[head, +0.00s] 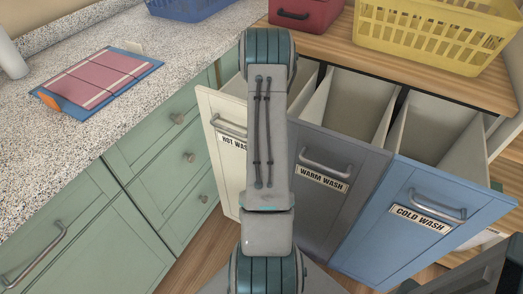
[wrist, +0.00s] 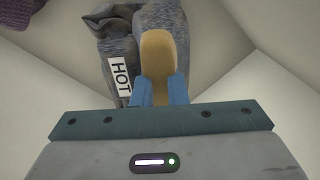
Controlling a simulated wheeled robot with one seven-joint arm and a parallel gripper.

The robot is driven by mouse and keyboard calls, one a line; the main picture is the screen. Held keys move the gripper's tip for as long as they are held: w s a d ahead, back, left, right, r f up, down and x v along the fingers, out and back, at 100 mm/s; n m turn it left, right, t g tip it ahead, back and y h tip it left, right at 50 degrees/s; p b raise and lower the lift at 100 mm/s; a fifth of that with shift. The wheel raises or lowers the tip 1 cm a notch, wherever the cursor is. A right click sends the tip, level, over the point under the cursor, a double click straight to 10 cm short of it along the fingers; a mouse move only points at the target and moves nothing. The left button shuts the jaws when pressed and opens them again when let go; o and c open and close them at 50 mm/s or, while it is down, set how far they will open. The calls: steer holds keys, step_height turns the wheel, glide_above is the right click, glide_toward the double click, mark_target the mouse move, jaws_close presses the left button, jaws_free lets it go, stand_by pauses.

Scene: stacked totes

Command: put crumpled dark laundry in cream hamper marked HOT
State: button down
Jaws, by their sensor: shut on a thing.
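The cream hamper marked HOT WASH (head: 226,165) is pulled out at the left of the three hampers, partly hidden by my arm. In the wrist view, my gripper (wrist: 158,45) points down between pale walls, its tan fingertips together. It is shut on the crumpled dark grey laundry (wrist: 118,42), which shows on both sides of the fingers and carries a white tag reading HOT. The part between the fingers is hidden. The head view shows neither my gripper nor the laundry.
The grey WARM WASH hamper (head: 335,172) and blue COLD WASH hamper (head: 400,215) stand open to the right. A yellow basket (head: 425,38) and red box (head: 300,14) sit on the wooden top. A purple knitted thing (wrist: 14,12) shows at the wrist view's upper left.

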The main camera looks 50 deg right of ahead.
steer(key=shift+f, duration=0.15)
steer(key=c, duration=1.5)
jaws_free()
steer(key=shift+o, duration=0.2)
step_height(320, 180, up, 12)
steer(key=p, duration=0.1)
steer(key=shift+r+p, duration=0.2)
steer(key=shift+p, duration=0.2)
